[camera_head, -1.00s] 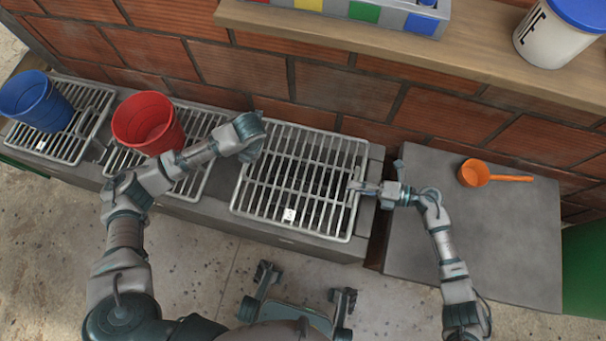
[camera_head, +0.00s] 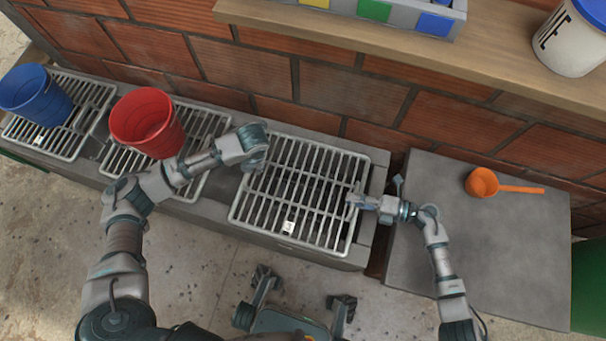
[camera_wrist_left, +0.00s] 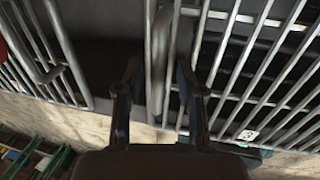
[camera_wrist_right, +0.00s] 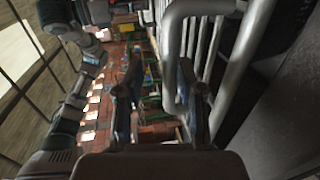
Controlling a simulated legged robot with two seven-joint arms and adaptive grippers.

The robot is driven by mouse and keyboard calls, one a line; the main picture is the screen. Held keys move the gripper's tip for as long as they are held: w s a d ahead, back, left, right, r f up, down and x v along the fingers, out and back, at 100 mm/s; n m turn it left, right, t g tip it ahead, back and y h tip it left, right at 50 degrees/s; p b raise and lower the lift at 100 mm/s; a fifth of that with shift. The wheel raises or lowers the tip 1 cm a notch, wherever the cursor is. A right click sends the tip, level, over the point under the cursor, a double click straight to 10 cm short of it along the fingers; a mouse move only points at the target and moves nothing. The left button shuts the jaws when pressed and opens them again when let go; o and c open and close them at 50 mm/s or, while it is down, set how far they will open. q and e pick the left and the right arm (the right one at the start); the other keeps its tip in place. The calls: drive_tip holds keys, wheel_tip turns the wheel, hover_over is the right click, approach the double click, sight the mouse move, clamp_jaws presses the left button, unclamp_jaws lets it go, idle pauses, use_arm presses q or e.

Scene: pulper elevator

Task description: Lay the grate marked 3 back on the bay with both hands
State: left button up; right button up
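The grey barred grate marked 3 (camera_head: 330,190) lies over the right-hand bay of the stone ledge (camera_head: 335,262), its tag (camera_head: 288,227) near the front edge. I cannot tell whether it is fully seated. My left gripper (camera_head: 258,165) is at its left edge; in the left wrist view my left gripper (camera_wrist_left: 157,75) has its fingers apart with an edge bar (camera_wrist_left: 159,60) between them. My right gripper (camera_head: 352,200) is at its right edge; in the right wrist view my right gripper (camera_wrist_right: 158,75) is open, with the handle loop (camera_wrist_right: 172,40) close to the right finger.
A red bucket (camera_head: 147,122) stands on the middle grate (camera_head: 193,190), a blue bucket (camera_head: 36,96) on the left grate (camera_head: 95,95). An orange ladle (camera_head: 484,182) lies on the grey block (camera_head: 470,250) at right. A brick wall and wooden shelf (camera_head: 340,37) run behind.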

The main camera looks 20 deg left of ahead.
drive_tip(key=shift+d, duration=0.2)
use_arm(q)
wheel_tip(320, 180, up, 12)
drive_tip(key=d, duration=0.2)
drive_tip(key=shift+d+f, duration=0.2)
use_arm(e)
drive_tip(key=d+r, duration=0.2)
drive_tip(key=d, duration=0.9)
drive_tip(key=shift+w+d, duration=0.25)
use_arm(q)
drive_tip(key=shift+f, duration=0.1)
use_arm(e)
drive_tip(key=shift+a, duration=0.1)
